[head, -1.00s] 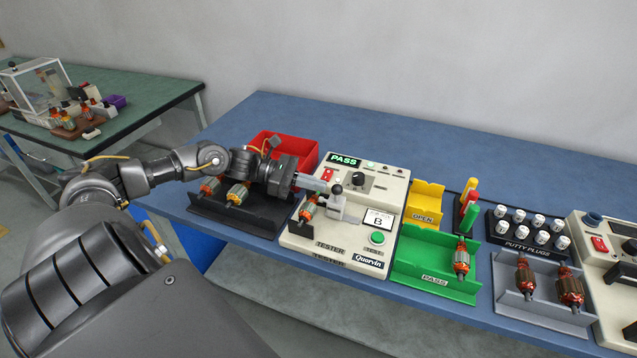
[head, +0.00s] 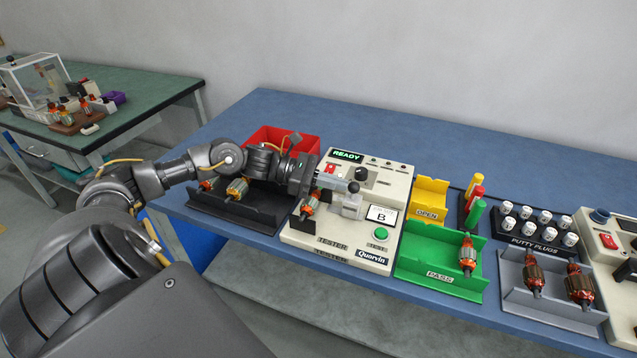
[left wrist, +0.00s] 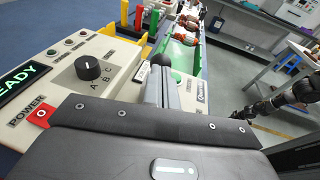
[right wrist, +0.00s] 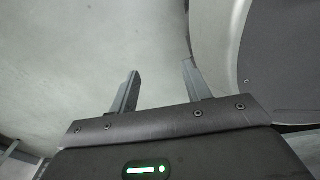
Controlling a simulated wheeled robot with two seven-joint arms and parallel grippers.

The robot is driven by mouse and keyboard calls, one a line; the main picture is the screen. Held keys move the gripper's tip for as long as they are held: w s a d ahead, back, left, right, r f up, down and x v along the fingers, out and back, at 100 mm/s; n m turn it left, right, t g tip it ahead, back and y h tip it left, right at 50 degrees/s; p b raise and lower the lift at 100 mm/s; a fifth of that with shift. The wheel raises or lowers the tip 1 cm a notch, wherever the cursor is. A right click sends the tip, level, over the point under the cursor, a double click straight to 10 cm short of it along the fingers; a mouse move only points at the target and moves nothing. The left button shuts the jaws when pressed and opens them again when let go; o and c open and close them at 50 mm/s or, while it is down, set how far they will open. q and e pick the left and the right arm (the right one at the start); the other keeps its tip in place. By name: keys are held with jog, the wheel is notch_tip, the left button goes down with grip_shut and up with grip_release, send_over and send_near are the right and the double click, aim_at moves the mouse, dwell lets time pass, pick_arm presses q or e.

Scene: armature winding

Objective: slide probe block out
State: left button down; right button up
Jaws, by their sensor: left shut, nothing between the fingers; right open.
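The cream tester (head: 345,245) stands on the blue bench, its display reading READY. The probe block (head: 352,206) is a light grey block with a black ball knob, on the tester right of a copper armature (head: 311,204). A gap shows between block and armature. My left gripper (head: 346,186) is shut and empty, its tips at the knob's left side. The left wrist view shows its fingers (left wrist: 157,80) close to the black knob (left wrist: 163,60); whether they touch is unclear. My right gripper (right wrist: 158,82) is open and empty, seen only in the right wrist view.
A black tray (head: 255,220) with armatures and a red bin (head: 290,140) lie left of the tester. A green PASS tray (head: 425,272) and yellow OPEN bin (head: 430,190) stand right. The green TEST button (head: 381,234) is in front of the block.

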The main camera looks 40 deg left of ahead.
pick_arm(q)
notch_tip(320, 180, up, 4)
jog(key=shift+w+d+f+p, duration=0.1)
jog(key=shift+p, duration=0.6)
jog(key=s+d+r+p, duration=0.7)
jog(key=s+r+p, duration=0.2)
jog(key=s+p, duration=0.1)
jog(key=shift+s+d+r, duration=0.15)
jog(key=shift+s+d, duration=0.25)
jog(key=shift+s, duration=0.45)
pick_arm(e)
jog(key=s+a+r, duration=0.1)
jog(key=a+r, duration=0.2)
jog(key=r, duration=0.7)
jog(key=shift+s+a+r+y, duration=0.25)
jog(key=shift+r+y, duration=0.05)
